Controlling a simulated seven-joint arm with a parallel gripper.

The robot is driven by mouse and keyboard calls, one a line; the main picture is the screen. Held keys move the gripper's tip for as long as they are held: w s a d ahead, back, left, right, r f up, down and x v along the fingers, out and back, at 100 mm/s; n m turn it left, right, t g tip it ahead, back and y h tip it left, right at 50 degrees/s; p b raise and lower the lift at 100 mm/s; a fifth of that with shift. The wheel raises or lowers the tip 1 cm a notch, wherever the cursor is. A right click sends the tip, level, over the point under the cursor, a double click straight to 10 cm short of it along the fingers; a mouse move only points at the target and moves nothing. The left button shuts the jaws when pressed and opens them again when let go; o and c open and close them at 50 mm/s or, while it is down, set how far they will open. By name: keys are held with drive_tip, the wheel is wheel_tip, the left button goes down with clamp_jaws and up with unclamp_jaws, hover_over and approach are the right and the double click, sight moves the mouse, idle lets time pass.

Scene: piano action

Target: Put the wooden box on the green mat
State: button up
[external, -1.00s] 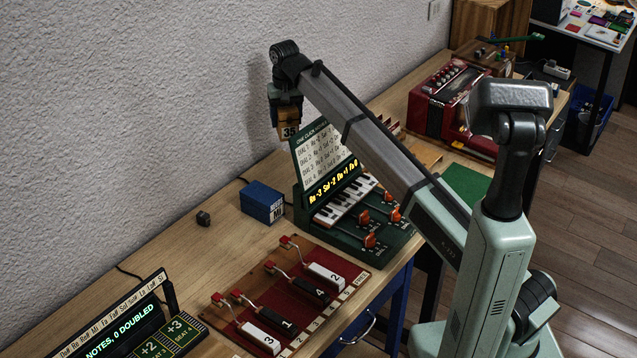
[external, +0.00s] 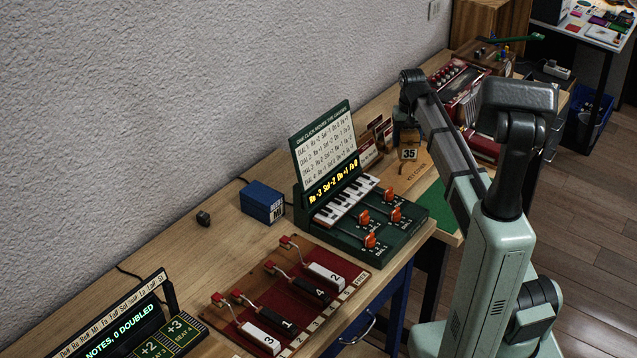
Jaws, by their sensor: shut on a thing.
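The wooden box (external: 409,140), with a tag reading 35 on its side, hangs under my gripper (external: 408,127). My gripper is shut on it, above the bench near a tan board with lettering. The green mat (external: 439,206) lies at the bench's right front edge, to the right of the green keyboard device. My arm covers part of the mat. The box is apart from the mat, up and to the left of it in the picture.
The green keyboard device (external: 362,212) with orange knobs stands left of the mat. A red accordion-like case (external: 462,88) is behind my arm. A blue box (external: 262,202) and a red board with numbered keys (external: 290,295) are farther left.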

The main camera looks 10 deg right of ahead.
drive_tip(key=s+d+f, duration=0.6)
drive_tip(key=s+d, duration=0.2)
drive_tip(key=d, duration=0.4)
drive_tip(key=w+d+r+n, duration=0.2)
drive_tip(key=w+d+n, duration=0.8)
drive_tip(key=n, duration=0.1)
drive_tip(key=shift+w+a+f, duration=0.1)
drive_tip(key=shift+f, duration=2.35)
drive_tip(key=shift+w+a+f, duration=0.1)
drive_tip(key=shift+f, duration=2.3)
drive_tip(key=o, duration=1.2)
drive_tip(key=shift+f, duration=0.15)
